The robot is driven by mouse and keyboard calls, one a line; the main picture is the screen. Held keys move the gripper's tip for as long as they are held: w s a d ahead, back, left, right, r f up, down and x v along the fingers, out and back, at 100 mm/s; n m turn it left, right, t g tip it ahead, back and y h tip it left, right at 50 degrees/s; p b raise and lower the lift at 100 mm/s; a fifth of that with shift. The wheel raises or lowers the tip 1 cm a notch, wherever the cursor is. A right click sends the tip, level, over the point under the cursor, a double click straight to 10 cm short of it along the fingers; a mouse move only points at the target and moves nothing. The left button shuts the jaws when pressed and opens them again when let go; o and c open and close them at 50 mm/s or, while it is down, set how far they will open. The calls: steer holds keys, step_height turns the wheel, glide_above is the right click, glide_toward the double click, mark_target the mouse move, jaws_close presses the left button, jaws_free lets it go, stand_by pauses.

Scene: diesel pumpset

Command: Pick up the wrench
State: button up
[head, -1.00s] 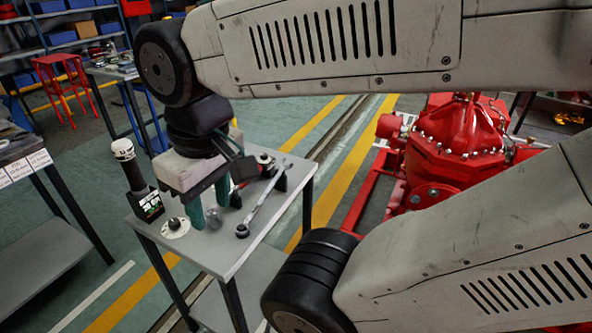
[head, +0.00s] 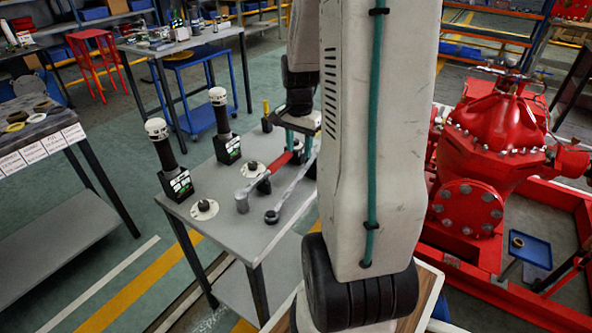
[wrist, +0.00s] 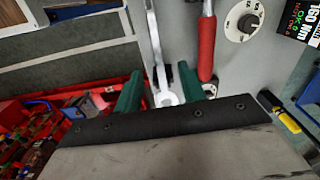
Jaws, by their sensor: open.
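The wrench (head: 291,189) is a long silver bar lying on the grey table (head: 225,240), partly hidden by my arm in the head view. In the wrist view, the wrench (wrist: 154,45) runs down to a ring end between my two green fingers. My gripper (head: 299,143) is open over the table's far right part. In the wrist view, my gripper (wrist: 160,90) has its fingers apart, one on each side of the wrench. I cannot tell how far the fingertips are above the table. Nothing is seen gripped.
A red-handled tool (wrist: 207,48) lies close beside the wrench, near the right finger. Two black devices with white tops (head: 168,155) (head: 225,130), a small metal cylinder (head: 241,202) and round dials (head: 204,209) stand on the table. The red pump (head: 490,150) is to the right.

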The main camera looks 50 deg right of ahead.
mark_target(303, 171)
steer(key=shift+m, duration=0.3)
steer(key=f, duration=0.3)
steer(key=d+f, duration=0.1)
steer(key=f, duration=0.4)
steer(key=shift+s+d+f, duration=0.15)
steer(key=shift+d+f, duration=0.15)
steer(key=shift+f, duration=0.1)
jaws_close()
